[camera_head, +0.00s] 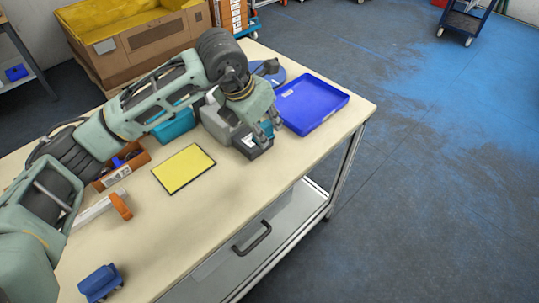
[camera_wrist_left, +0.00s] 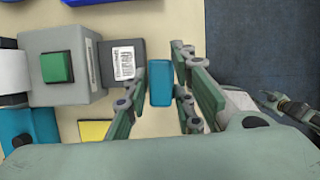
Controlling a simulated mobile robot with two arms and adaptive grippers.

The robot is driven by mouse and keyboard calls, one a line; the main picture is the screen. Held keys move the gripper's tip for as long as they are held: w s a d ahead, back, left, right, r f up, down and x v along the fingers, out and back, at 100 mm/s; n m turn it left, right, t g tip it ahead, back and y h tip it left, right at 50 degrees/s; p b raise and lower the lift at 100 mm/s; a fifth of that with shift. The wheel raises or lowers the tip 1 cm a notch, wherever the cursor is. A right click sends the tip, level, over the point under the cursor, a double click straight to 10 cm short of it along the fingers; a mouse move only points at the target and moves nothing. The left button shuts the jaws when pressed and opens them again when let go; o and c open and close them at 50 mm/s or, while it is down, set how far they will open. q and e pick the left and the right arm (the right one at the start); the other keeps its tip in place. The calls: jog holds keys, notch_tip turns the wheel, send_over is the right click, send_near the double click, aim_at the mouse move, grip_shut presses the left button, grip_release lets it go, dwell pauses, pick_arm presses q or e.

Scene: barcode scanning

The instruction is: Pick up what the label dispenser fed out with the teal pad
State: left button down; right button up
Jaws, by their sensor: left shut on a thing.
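The label dispenser is a grey box (camera_wrist_left: 70,65) with a green button on top and a darker front block (camera_wrist_left: 108,82); it also shows in the head view (camera_head: 216,120). A white barcode label (camera_wrist_left: 124,62) lies on the dark block's top. My left gripper (camera_head: 267,127) is over the dispenser's front end. In the left wrist view, its fingers (camera_wrist_left: 160,100) are on either side of the teal pad (camera_wrist_left: 160,82), which they hold beside the label. The label looks apart from the pad. What seems to be my right gripper (camera_wrist_left: 288,106) shows at the right edge, its jaws unclear.
A blue tray (camera_head: 312,104) lies right of the dispenser. A yellow pad (camera_head: 184,168), a teal bin (camera_head: 174,128), an orange bin (camera_head: 122,168), an orange-handled tool (camera_head: 120,206) and a blue block (camera_head: 100,282) are also on the table. The table's front middle is clear.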

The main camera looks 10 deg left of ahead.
pick_arm(q)
jog(key=w+a, duration=0.4)
jog(key=w, duration=0.2)
jog(key=shift+w+d+f, duration=0.1)
jog(key=shift+f, duration=1.35)
jog(key=shift+w+f, duration=0.1)
jog(key=shift+f, duration=1.35)
jog(key=shift+f+b, duration=0.4)
jog(key=shift+f, duration=0.05)
jog(key=shift+s+f, duration=0.15)
jog(key=shift+f, duration=0.05)
jog(key=shift+r, duration=0.1)
